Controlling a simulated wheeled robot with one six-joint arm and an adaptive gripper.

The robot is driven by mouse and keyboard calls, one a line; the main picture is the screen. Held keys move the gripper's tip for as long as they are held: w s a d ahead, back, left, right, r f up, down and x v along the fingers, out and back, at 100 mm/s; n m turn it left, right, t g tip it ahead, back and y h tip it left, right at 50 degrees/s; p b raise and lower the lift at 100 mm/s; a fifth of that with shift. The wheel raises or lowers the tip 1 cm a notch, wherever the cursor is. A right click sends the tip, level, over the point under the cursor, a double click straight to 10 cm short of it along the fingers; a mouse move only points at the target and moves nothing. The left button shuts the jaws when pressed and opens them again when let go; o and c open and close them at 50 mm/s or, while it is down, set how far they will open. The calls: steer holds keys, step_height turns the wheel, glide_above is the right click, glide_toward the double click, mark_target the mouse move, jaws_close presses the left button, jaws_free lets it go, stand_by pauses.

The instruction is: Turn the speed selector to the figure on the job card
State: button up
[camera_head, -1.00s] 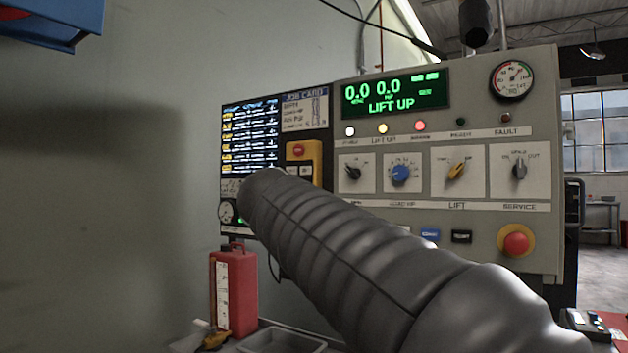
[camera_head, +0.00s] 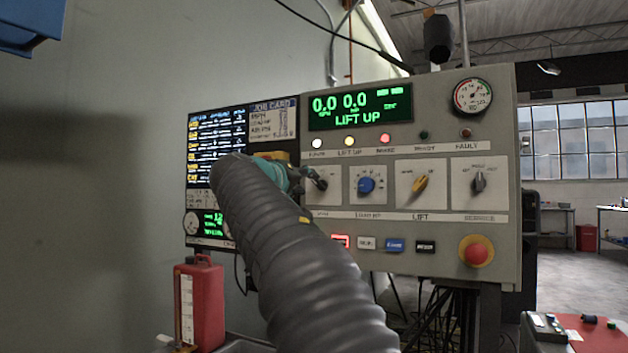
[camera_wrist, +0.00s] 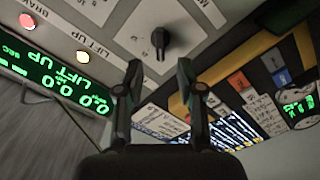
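The grey control panel (camera_head: 440,105) carries a row of knobs. The leftmost is a small black knob (camera_head: 321,184) on a white plate, the one my gripper faces; its label is too small to read. My gripper (camera_head: 308,178) is beside it in the head view, partly hidden by my arm. In the wrist view my gripper (camera_wrist: 158,68) is open and empty. The black knob (camera_wrist: 158,40) is ahead of the gap between its fingers, apart from both. The job card (camera_head: 272,119) is at the screen's upper right; its figures are unreadable.
Lit buttons (camera_head: 395,245) and a red mushroom button (camera_head: 477,252) are below. A red bottle (camera_head: 200,300) stands at lower left.

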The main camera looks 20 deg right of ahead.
mark_target(316, 183)
steer(key=p+x, duration=0.1)
steer(key=x, duration=0.5)
